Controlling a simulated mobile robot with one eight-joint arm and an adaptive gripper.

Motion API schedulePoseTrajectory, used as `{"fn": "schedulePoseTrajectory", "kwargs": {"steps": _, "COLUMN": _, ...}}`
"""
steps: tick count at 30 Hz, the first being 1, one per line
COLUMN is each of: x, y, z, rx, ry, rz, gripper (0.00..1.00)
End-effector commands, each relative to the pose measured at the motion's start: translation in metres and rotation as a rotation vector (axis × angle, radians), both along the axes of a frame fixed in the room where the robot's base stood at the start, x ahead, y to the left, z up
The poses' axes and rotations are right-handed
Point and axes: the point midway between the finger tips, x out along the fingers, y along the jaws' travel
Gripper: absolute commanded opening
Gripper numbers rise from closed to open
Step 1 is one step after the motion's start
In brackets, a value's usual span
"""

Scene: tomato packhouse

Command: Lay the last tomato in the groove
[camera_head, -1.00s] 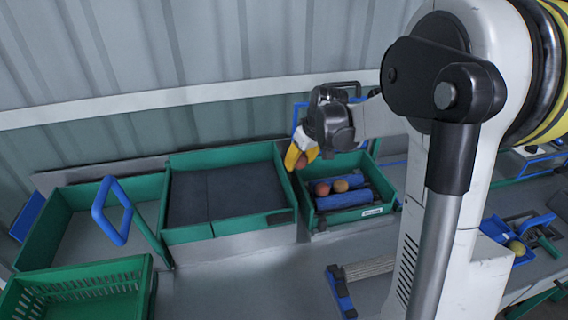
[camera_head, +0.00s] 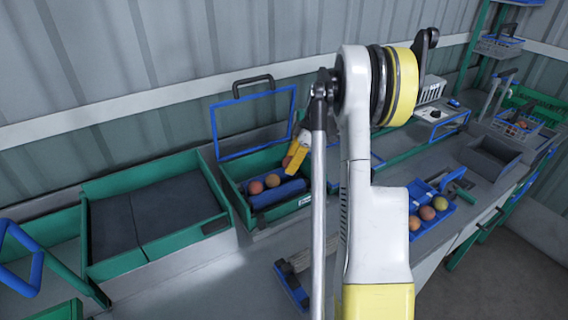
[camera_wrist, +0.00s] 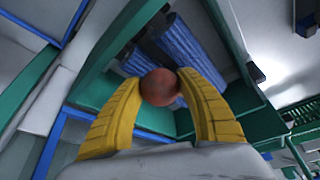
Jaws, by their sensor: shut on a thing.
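My gripper (camera_head: 297,153) has yellow fingers and is shut on a reddish tomato (camera_head: 287,161), over the right part of a small green crate (camera_head: 303,202). In the wrist view the tomato (camera_wrist: 160,87) sits between both fingertips, with the crate and ribbed blue rollers (camera_wrist: 190,58) behind it. A dark groove runs between the rollers. In the head view two orange-red tomatoes (camera_head: 256,187) (camera_head: 272,181) lie along the blue rollers (camera_head: 278,194) in the crate. I cannot tell whether the held tomato touches anything. My arm hides the crate's right side.
A wide green tray with a dark lining (camera_head: 133,224) stands left of the crate. A blue frame (camera_head: 256,122) rises behind it. A blue tray (camera_head: 446,211) with three tomatoes lies to the right. A blue-ended brush-like thing (camera_head: 291,285) lies in front.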

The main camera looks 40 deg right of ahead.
Motion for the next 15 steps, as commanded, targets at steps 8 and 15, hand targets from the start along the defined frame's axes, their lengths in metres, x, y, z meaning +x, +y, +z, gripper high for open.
{"fn": "schedulePoseTrajectory", "kwargs": {"steps": 8, "x": 0.0, "y": 0.0, "z": -0.027, "rx": 0.0, "ry": 0.0, "rz": -0.001, "gripper": 0.29}}
{"fn": "schedulePoseTrajectory", "kwargs": {"steps": 15, "x": 0.0, "y": 0.001, "z": -0.011, "rx": -0.001, "ry": 0.0, "rz": -0.001, "gripper": 0.29}}
